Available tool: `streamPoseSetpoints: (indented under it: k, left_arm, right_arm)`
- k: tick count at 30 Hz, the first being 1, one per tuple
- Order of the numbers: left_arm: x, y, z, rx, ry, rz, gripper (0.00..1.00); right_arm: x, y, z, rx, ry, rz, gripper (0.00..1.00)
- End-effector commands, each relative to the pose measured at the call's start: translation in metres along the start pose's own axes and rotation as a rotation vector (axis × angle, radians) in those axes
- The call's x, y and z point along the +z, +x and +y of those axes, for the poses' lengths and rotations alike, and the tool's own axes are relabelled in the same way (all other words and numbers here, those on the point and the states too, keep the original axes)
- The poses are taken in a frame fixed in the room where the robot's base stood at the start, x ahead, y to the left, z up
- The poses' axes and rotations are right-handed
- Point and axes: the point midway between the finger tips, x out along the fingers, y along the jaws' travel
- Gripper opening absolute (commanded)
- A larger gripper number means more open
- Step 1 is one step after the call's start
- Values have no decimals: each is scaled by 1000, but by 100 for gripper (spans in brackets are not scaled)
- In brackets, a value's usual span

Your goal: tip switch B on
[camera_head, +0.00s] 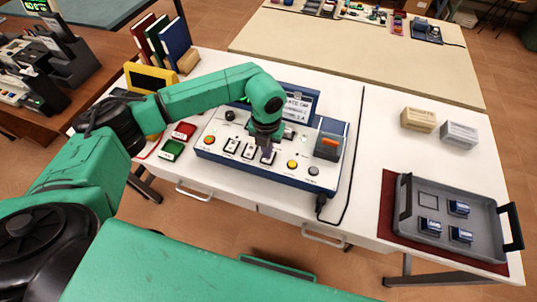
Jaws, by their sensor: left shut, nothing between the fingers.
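The control console (215,155) with a white top and blue edges sits on the white table. Its front row has several switches with pale plates: a left one (232,145), a middle one (249,150) and a right one (268,158). Their letters are too small to read, so I cannot tell which is B. My left gripper (266,153) points down at the right switch, fingers shut and empty. I cannot tell whether it touches the lever, which it partly hides. My right gripper is not in view.
A grey tray (407,212) stands at the right.

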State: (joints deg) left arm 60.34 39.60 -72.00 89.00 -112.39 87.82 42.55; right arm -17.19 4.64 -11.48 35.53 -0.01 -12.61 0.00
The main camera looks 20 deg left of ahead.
Motion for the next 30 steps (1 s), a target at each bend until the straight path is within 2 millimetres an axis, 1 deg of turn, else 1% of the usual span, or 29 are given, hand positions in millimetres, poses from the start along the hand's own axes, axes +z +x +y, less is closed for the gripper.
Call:
streamPoseSetpoints:
  k: [16,30]
  left_arm:
    - [0,0,0,0,0,0,0]
    - [0,7,0,0,0,0,0]
  right_arm:
    - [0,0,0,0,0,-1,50]
    - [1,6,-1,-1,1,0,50]
